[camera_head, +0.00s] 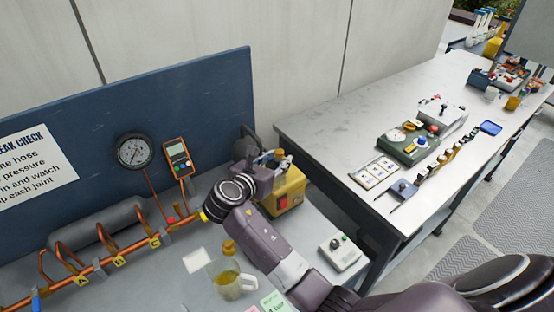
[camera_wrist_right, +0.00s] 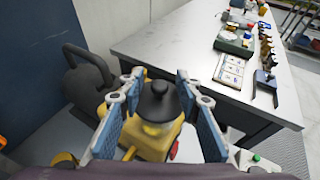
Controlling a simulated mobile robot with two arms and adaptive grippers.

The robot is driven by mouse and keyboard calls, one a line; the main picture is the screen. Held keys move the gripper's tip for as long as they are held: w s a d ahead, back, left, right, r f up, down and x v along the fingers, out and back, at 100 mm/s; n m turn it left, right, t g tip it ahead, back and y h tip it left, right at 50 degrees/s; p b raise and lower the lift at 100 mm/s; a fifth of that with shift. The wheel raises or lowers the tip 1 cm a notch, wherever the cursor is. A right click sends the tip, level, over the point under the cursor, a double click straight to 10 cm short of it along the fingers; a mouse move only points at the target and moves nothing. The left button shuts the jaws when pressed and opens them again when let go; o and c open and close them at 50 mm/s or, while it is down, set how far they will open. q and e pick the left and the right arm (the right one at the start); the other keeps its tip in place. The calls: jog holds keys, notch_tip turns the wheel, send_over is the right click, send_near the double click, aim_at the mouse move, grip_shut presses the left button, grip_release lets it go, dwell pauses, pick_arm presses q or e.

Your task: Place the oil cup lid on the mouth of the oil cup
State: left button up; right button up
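The black lid (camera_wrist_right: 158,105) with a round knob shows in the right wrist view, between the two blue-padded fingers of my right gripper (camera_wrist_right: 157,90). A gap shows between each pad and the lid, so the gripper looks open around it. A yellowish, partly see-through part (camera_wrist_right: 155,130), perhaps the oil cup, shows just below the lid; I cannot tell whether they touch. The yellow pump (camera_wrist_right: 150,146) is under it. In the head view my right gripper (camera_head: 272,166) is above the yellow pump (camera_head: 288,192) and hides much of it. My left gripper is not in view.
A glass mug of amber liquid (camera_head: 229,285) stands near my right arm. A small white switch box (camera_head: 340,254) is right of the pump. Copper pipes (camera_head: 95,265) and a gauge (camera_head: 134,152) are at left. A white table (camera_head: 345,115) holds tools.

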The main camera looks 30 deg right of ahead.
jog(key=shift+r, duration=0.25)
jog(key=p+v, duration=0.9)
jog(key=v, duration=0.3)
jog(key=shift+f, duration=0.1)
